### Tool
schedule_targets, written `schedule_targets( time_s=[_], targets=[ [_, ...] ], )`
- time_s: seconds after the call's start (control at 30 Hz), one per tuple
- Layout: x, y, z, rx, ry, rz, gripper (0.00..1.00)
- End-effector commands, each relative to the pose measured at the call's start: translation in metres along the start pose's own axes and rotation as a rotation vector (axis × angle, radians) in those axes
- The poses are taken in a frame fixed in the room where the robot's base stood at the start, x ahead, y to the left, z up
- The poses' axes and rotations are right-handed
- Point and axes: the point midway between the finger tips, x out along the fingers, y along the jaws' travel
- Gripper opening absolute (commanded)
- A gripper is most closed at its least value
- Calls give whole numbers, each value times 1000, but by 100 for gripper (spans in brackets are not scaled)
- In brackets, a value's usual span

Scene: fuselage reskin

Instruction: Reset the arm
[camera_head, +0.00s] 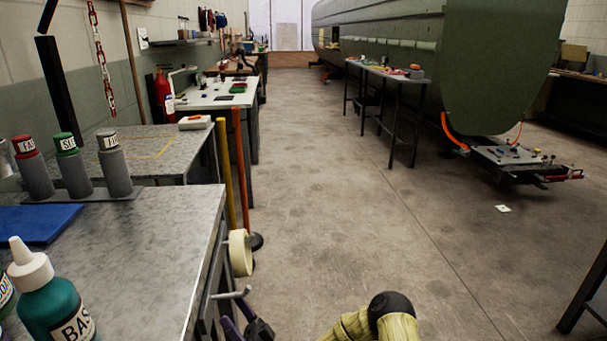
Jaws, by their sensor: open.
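My arm shows only as a yellowish, ribbed covered link with a black rounded cap (391,308) at the bottom edge, right of centre. It is over the bare floor, to the right of the near metal workbench (150,235) and apart from it. My gripper is not in this view, so its position and what is near it are hidden.
The near bench holds bottles (60,295) and labelled cans (73,165). A tape roll (240,252) hangs at its side; yellow (225,170) and orange poles stand beyond. A green fuselage (500,70) and a wheeled trolley (515,160) stand right. The central floor is clear.

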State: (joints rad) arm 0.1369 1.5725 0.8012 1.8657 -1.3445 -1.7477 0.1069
Motion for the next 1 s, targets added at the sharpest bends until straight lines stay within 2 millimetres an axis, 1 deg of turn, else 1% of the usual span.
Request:
schedule_targets(
  time_s=[0.03,0.17,0.3,0.47,0.57,0.67,0.77,0.83,0.97,1.0],
  targets=[
    [8,0,6,-25,-95,12,100],
    [13,10,23,-92,-329,75,100],
    [9,22,32,-170,-564,156,100],
    [-8,38,27,-262,-807,273,100],
    [-22,47,15,-319,-950,364,100],
    [-38,54,-4,-374,-1082,467,100],
    [-56,57,-29,-421,-1200,585,100],
    [-68,57,-50,-449,-1272,674,100],
    [-91,48,-93,-481,-1385,852,100],
    [-98,43,-106,-486,-1413,911,100]
  ],
)
